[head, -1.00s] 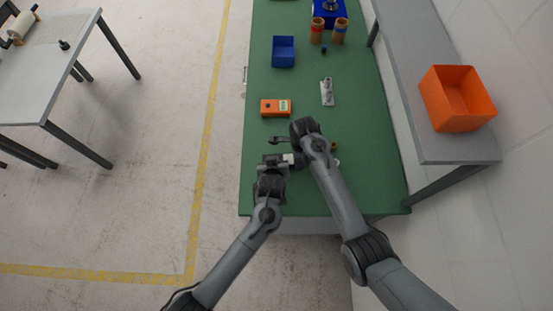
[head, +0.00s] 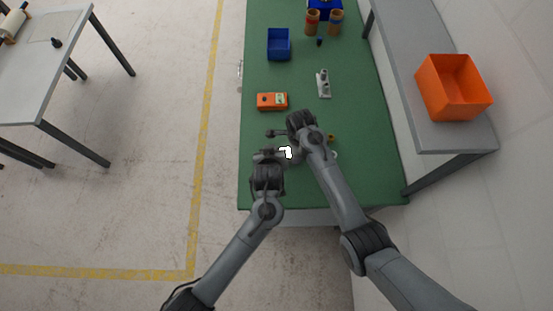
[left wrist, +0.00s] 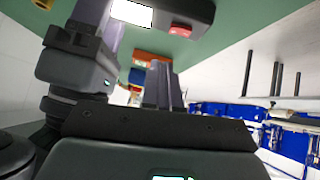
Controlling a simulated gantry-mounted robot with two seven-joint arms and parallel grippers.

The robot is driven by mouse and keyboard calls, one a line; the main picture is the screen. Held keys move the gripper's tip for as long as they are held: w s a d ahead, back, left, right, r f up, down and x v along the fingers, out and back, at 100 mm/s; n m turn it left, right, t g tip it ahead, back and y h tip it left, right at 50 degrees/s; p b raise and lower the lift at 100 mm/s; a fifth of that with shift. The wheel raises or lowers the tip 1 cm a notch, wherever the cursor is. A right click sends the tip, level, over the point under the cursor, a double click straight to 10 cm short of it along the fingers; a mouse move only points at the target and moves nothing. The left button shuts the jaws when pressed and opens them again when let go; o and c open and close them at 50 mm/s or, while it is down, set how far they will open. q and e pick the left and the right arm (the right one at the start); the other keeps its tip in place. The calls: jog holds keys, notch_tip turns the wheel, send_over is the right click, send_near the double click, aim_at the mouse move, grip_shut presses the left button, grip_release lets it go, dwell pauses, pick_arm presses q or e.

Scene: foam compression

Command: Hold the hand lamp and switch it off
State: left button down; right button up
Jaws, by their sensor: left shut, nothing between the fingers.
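The hand lamp (head: 287,152) shows in the head view as a small bright white patch between my two grippers, mostly covered by them. In the left wrist view its glowing white panel (left wrist: 132,12) is at the top edge, cut off by the frame, with a red button (left wrist: 180,29) to the right of it. My right gripper (head: 291,140) reaches in from the right; in the left wrist view its fingers (left wrist: 100,18) meet the lamp and appear closed on it. My left gripper (head: 272,153) is shut and empty beside the lamp, with its fingers (left wrist: 162,85) apart from the button.
An orange device (head: 272,101) lies on the green bench (head: 262,190) beyond the grippers. A blue bin (head: 279,45) and a grey metal fixture (head: 323,84) are farther back. An orange bin (head: 455,88) stands on the grey side shelf. The bench's front left is clear.

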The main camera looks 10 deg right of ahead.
pick_arm(q)
jog(key=v, duration=0.8)
jog(key=shift+s+d+r, duration=0.2)
jog(key=shift+s+d, duration=0.05)
jog(key=shift+d, duration=0.55)
jog(key=a, duration=0.2)
jog(key=shift+a+r, duration=0.3)
jog(key=x, duration=1)
jog(key=shift+d+f, duration=0.2)
jog(key=shift+f, duration=1)
jog(key=shift+d+f, duration=0.1)
jog(key=shift+f, duration=0.75)
